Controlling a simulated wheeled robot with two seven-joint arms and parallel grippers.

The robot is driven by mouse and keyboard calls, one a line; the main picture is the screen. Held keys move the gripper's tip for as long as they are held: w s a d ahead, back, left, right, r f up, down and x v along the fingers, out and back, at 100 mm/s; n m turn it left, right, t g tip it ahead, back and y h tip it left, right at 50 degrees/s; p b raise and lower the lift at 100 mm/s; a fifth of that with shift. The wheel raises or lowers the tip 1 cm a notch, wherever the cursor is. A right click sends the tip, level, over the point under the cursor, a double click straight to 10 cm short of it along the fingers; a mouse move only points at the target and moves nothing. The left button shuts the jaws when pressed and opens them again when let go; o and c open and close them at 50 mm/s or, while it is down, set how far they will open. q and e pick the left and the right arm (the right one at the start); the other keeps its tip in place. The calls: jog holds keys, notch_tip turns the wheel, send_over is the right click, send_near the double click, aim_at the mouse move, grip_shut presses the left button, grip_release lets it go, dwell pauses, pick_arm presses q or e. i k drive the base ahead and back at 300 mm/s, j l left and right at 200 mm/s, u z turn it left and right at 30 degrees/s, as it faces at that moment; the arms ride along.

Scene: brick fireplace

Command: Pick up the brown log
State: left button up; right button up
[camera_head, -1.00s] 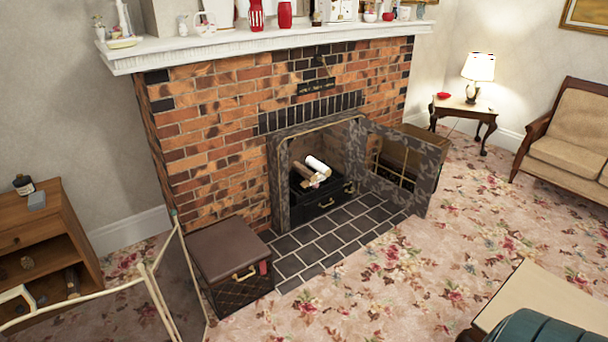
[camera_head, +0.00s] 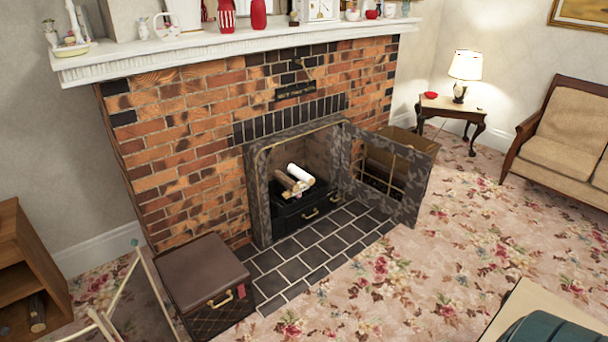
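Several logs lie in the fireplace (camera_head: 257,205) on top of a black grate box (camera_head: 300,212). One is a pale white log (camera_head: 300,173); a brown log (camera_head: 288,183) lies just beside it, at its lower left. Neither of my grippers is in view.
The firebox door (camera_head: 412,185) stands open to the right. A brown lidded box (camera_head: 205,285) and a folding screen (camera_head: 150,300) stand at the left front. The dark tile hearth (camera_head: 320,255) is clear. Flowered carpet (camera_head: 400,280) is open in front, with a table edge at lower right.

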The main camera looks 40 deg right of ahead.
aim_at(282, 179)
jog(key=i+l+z, duration=0.2)
jog(key=i+l, duration=0.25)
jog(key=l, duration=0.15)
jog(key=i+l+z, duration=0.2)
jog(key=i+l, duration=0.3)
jog(key=i+l+z, duration=0.2)
jog(key=i+l, duration=0.2)
jog(key=i+l+z, duration=0.15)
jog(key=i+l, duration=0.2)
jog(key=i, duration=0.35)
jog(key=i+l+z, duration=0.2)
jog(key=i, duration=0.35)
jog(key=l, duration=0.1)
